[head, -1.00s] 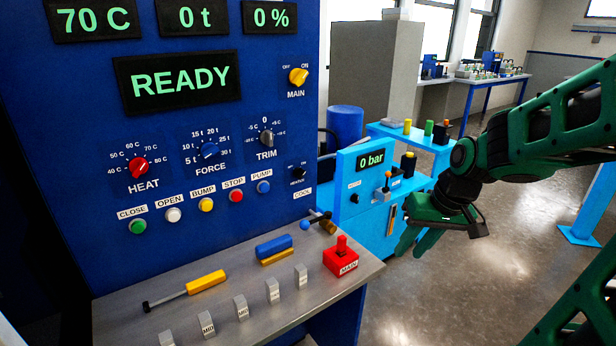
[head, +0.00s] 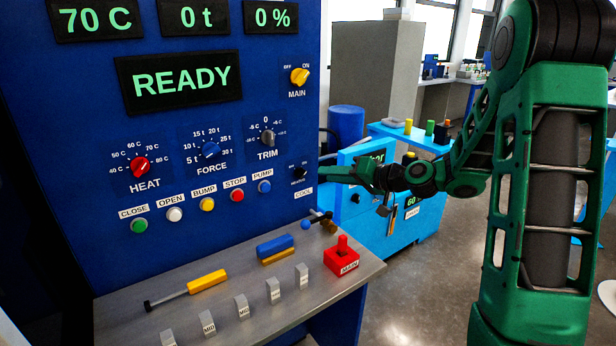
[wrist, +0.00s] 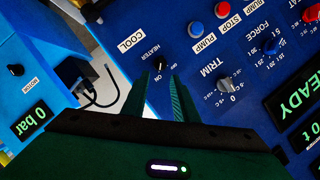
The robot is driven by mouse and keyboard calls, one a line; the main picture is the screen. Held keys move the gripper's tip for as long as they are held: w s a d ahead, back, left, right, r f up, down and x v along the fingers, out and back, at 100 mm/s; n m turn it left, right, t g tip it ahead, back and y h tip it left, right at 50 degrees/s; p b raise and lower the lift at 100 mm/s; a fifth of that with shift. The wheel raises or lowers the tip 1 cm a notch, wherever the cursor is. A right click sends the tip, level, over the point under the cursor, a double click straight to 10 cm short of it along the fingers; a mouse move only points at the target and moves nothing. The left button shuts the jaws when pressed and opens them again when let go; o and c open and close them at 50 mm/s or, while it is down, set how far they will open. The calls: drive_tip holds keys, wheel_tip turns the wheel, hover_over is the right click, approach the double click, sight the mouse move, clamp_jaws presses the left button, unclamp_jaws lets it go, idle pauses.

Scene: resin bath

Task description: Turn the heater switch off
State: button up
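The TRIM knob (head: 267,138) and blue PUMP button (head: 264,186) are close by on the panel. A shelf below holds a red MAIN block (head: 341,256) and tools. A light-blue unit (head: 409,226) stands to the right behind my arm.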

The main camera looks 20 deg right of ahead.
sight(305, 174)
drive_tip(key=x, duration=0.8)
drive_tip(key=shift+w+a, duration=0.2)
clamp_jaws()
